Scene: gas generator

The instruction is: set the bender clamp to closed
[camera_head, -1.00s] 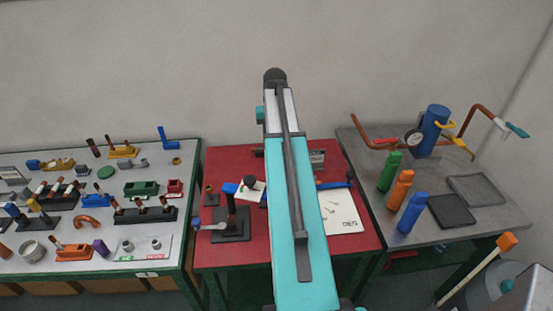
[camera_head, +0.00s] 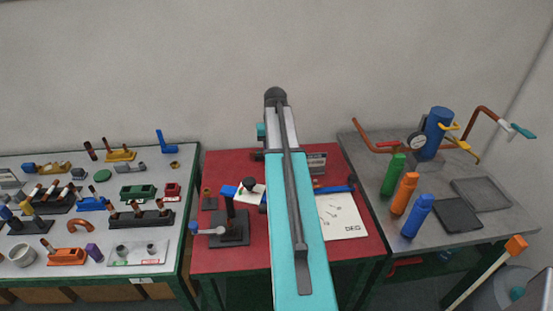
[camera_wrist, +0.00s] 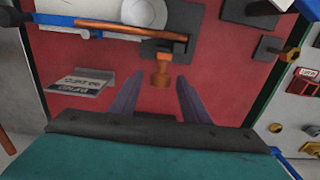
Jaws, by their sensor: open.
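The bender stands on the red table (camera_head: 230,262). In the head view its black base (camera_head: 229,238), upright post and blue arm (camera_head: 230,190) show left of my arm, which hides its middle. In the wrist view a white round part (camera_wrist: 150,12), a blue bar (camera_wrist: 60,20) and a copper pipe (camera_wrist: 125,29) show at the top. A small orange-brown piece (camera_wrist: 161,72), possibly the clamp, sticks out below the pipe from a dark block. My gripper (camera_wrist: 157,88) is open, its fingers either side of that piece's lower end, with no clear contact. The head view hides my gripper.
A label sign (camera_wrist: 80,82) stands beside the gripper on the red table. A white DEG card (camera_head: 341,217) lies on the red table. The left table (camera_head: 30,272) is crowded with fittings. The right table (camera_head: 395,185) holds bottles and a blue cylinder (camera_head: 433,132).

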